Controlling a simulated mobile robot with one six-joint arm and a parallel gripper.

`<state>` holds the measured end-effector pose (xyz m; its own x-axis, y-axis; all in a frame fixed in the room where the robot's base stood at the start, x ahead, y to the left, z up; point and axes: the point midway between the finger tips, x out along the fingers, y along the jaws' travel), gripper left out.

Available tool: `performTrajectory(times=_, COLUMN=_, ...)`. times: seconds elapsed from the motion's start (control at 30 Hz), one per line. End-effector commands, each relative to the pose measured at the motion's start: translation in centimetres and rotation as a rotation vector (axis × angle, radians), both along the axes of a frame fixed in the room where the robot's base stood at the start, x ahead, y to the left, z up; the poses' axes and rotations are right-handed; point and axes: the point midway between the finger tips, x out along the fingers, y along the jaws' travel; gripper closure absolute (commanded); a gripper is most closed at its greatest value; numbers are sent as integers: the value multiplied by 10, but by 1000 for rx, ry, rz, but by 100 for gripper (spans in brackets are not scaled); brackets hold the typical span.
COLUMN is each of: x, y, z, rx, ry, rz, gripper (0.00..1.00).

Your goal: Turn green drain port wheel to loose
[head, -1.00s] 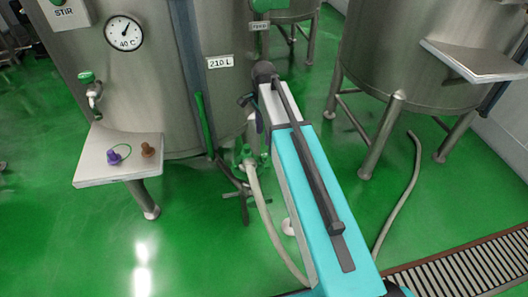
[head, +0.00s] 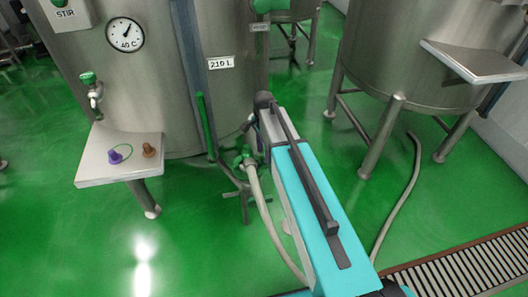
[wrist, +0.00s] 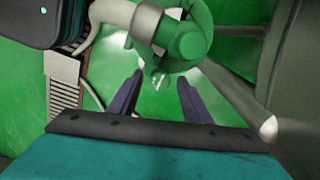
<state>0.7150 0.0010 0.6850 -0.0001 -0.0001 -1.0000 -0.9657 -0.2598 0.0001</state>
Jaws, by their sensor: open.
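The green drain port fitting (head: 243,158) sits low at the tank's right front, with a pale hose on it. In the wrist view the green port (wrist: 188,38) is large at the top centre, with the hose's grey collar on its left. I cannot clearly tell the wheel apart from the port body. My gripper (wrist: 160,77) is open and empty, its two dark fingers apart just below the port in the picture. I cannot tell whether they touch it. In the head view my arm hides most of the gripper.
A steel tank (head: 150,90) with a gauge and a 210 L label stands behind the port. A small shelf (head: 100,170) holds a purple and a brown cap. The pale hose (head: 268,220) runs beside my arm. A second tank (head: 400,60) stands right; green floor lies between.

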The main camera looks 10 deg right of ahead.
Motion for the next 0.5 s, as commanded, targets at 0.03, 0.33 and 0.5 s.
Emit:
performTrajectory(times=0.03, x=0, y=0, z=-2, rx=0, ry=0, rz=0, gripper=56)
performTrajectory(times=0.33, x=0, y=-1, z=-3, rx=0, ry=0, rz=-1, gripper=56)
performTrajectory(times=0.5, x=0, y=-1, z=-3, rx=0, ry=0, rz=-1, gripper=76)
